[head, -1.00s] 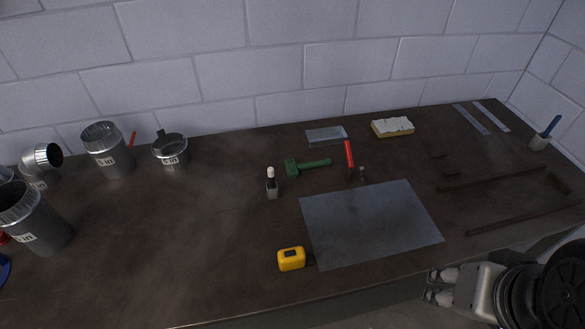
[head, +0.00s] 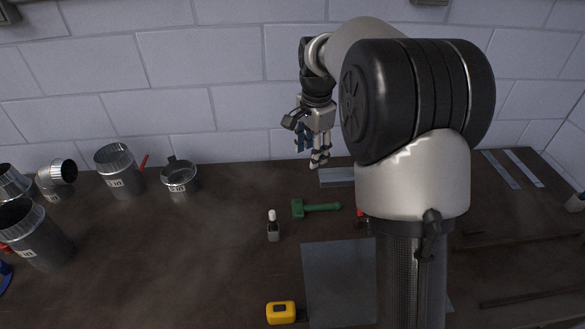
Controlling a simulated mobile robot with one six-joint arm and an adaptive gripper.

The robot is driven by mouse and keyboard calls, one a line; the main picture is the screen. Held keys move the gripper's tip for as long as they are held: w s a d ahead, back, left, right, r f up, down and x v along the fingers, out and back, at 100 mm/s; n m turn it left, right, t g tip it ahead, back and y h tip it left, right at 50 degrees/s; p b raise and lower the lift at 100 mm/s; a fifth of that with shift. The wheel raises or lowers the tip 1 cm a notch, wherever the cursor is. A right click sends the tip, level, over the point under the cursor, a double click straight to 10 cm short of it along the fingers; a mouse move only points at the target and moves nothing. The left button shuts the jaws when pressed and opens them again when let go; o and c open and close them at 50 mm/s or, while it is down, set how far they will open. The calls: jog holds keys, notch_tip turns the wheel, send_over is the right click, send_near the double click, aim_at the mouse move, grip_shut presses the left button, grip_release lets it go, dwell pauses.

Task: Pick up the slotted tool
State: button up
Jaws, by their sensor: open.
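A flat, pale grey metal piece (head: 337,177) with a lengthwise edge lies near the back of the bench. It may be the slotted tool, but I cannot make out a slot. My gripper (head: 318,162) is open, pointing down, just above the left end of this piece in the picture. I see nothing between the fingers, and I cannot tell if they touch the piece. My arm hides the piece's right end. A red-handled tool (head: 361,217) is almost fully hidden behind my arm.
A green mallet (head: 316,208), a small bottle (head: 273,227), a yellow tape measure (head: 281,312) and a sheet of metal (head: 338,280) lie in front. Metal duct pieces (head: 122,174) stand at left. The block wall (head: 220,110) is close behind my gripper.

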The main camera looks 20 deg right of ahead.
jog(key=w+d+f+m+g, duration=0.1)
jog(key=w+d+f+m, duration=0.15)
jog(key=f, duration=0.35)
jog(key=w+d+f+m, duration=0.2)
jog(key=w+f+m, duration=0.15)
jog(key=f, duration=0.25)
jog(key=b, duration=0.2)
send_over(313, 206)
jog(key=shift+n, duration=0.3)
jog(key=f, duration=1.2)
jog(key=shift+w+d, duration=0.15)
jog(key=shift+w, duration=0.1)
jog(key=f, duration=0.1)
jog(key=f+b, duration=0.1)
jog(key=f, duration=0.2)
jog(key=shift+s+f, duration=0.3)
jog(key=shift+f, duration=0.55)
jog(key=shift+r, duration=0.1)
jog(key=shift+c, duration=0.3)
grip_shut()
